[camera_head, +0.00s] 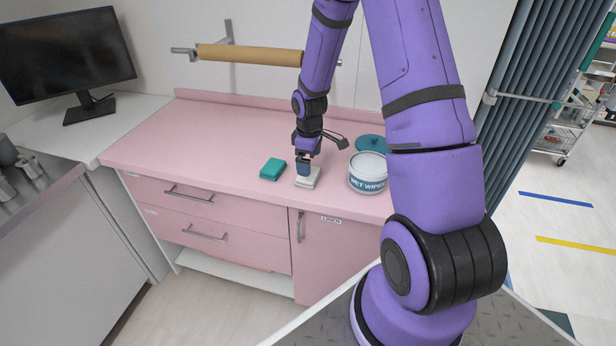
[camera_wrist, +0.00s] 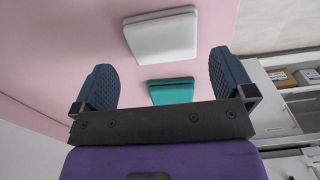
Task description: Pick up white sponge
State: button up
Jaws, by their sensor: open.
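The white sponge (camera_head: 308,181) is a flat pale block lying on the pink counter (camera_head: 222,143), with its top partly hidden by my gripper (camera_head: 304,168) in the head view. In the wrist view the white sponge (camera_wrist: 162,38) lies just beyond and roughly centred between the fingertips of my gripper (camera_wrist: 161,63). The two blue fingers are spread wide with nothing between them. I cannot tell from the head view whether the fingertips touch the sponge. A teal sponge (camera_head: 272,169) lies to its left, and it also shows in the wrist view (camera_wrist: 172,92).
A wet wipes tub (camera_head: 367,175) stands close to the right of the white sponge, with a teal round lid (camera_head: 371,143) behind it. A paper roll (camera_head: 250,55) is on the wall. A monitor (camera_head: 66,55) stands at left. The counter's left part is clear.

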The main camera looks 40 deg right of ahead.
aim_at(309, 182)
jog(key=shift+a+f, duration=0.2)
jog(key=shift+f, duration=2.4)
jog(key=shift+c, duration=0.2)
jog(key=c, duration=0.6)
